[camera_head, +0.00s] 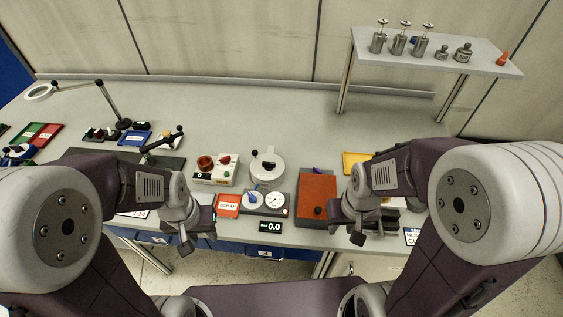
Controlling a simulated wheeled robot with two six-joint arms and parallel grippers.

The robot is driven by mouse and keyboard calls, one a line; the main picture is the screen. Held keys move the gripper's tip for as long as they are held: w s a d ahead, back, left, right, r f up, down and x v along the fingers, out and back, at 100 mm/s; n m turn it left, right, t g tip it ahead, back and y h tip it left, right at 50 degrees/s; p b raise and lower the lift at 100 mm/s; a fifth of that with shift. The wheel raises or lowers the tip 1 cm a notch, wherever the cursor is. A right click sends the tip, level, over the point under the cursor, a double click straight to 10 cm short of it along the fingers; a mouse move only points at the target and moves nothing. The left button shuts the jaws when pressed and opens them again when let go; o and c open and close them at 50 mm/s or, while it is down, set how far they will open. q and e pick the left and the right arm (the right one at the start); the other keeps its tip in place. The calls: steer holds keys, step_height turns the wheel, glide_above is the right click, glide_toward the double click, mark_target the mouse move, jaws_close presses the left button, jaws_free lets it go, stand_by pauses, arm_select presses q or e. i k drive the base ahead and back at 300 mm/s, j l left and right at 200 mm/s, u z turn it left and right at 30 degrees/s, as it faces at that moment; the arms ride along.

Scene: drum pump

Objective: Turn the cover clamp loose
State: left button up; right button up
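A pale round drum-like housing (267,166) stands at the middle of the bench. A black knob shows at its upper left and dark fittings on its face. I cannot tell for sure which part is the cover clamp. My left gripper (187,242) hangs at the bench's front edge, left of the housing and apart from it. My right gripper (358,236) hangs near the front edge, to the right of the housing and apart from it. Both grippers look empty. Their finger gaps are too small to make out.
In front of the housing is a grey unit with a dial (272,199) and a 0.0 display (270,226). A red scrap tray (228,206), a white box with red knobs (215,170) and a brown-red block (317,196) flank it. A raised shelf (440,55) holds metal parts.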

mark_target(269, 167)
steer(key=j+u, duration=0.7)
steer(key=k+l, duration=0.05)
steer(key=l, duration=0.05)
